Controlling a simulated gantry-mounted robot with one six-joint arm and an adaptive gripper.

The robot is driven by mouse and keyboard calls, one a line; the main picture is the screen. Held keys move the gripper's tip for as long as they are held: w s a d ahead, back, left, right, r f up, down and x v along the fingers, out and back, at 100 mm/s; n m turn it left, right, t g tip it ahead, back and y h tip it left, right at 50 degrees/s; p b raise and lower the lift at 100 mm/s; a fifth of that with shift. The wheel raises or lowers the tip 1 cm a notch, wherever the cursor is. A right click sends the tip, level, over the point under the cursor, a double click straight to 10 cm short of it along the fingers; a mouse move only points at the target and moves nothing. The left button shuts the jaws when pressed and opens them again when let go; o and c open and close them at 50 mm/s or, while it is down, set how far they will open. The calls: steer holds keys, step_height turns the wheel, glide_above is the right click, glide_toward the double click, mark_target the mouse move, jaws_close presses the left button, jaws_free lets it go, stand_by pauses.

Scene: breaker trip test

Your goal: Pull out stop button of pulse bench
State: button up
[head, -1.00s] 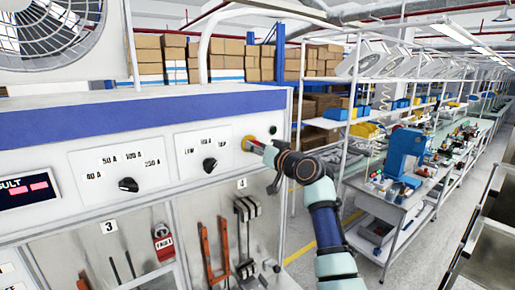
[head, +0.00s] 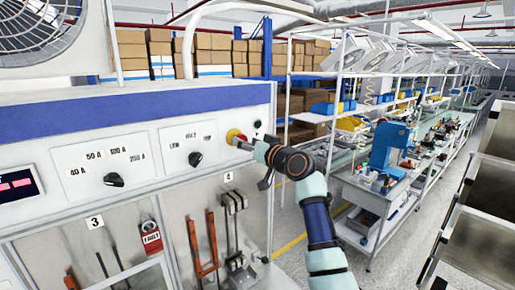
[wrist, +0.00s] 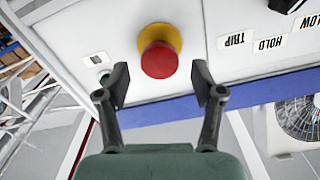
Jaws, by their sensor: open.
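The stop button is a red mushroom head (wrist: 158,60) on a yellow collar. In the wrist view it lies between and slightly beyond my open fingers, with a gap on both sides. It also shows in the head view as a small red and yellow stop button (head: 233,136) at the right end of the pulse bench's front panel (head: 150,165). My gripper (wrist: 160,84) is open and empty, facing the panel. In the head view my gripper (head: 246,145) is just right of the button and partly overlaps it. Exact finger depth is hard to tell.
Left of the button are a black selector knob (head: 195,159) and another selector knob (head: 114,180). A small green button (head: 257,124) sits close at right. Below hang a red padlock (head: 150,238) and levers. Free aisle floor lies right of the bench.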

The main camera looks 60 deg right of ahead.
steer(key=v, duration=1.1)
steer(key=shift+a, duration=0.1)
steer(key=w+a+f+n+y+p, duration=0.15)
steer(key=w+a+f, duration=0.25)
steer(key=a, duration=0.5)
steer(key=w+a+f+n+g+y, duration=0.15)
steer(key=w+a+f, duration=0.3)
steer(key=a, duration=0.45)
steer(key=w+a+f+n+y+p, duration=0.15)
steer(key=w+a+f, duration=0.3)
steer(key=a, duration=0.45)
steer(key=s+a+f+n+y, duration=0.1)
steer(key=s+a+f, duration=0.2)
steer(key=a, duration=0.6)
steer(key=s+a+f+n+g+y+p, duration=0.1)
steer(key=s+a+f, duration=0.2)
steer(key=a, duration=0.7)
steer(key=s+a+f+n+g+y, duration=0.1)
steer(key=s+a+f, duration=0.2)
steer(key=a, duration=0.7)
steer(key=s, duration=0.2)
steer(key=shift+s+f+n+p, duration=0.2)
steer(key=shift+s+n+p, duration=0.15)
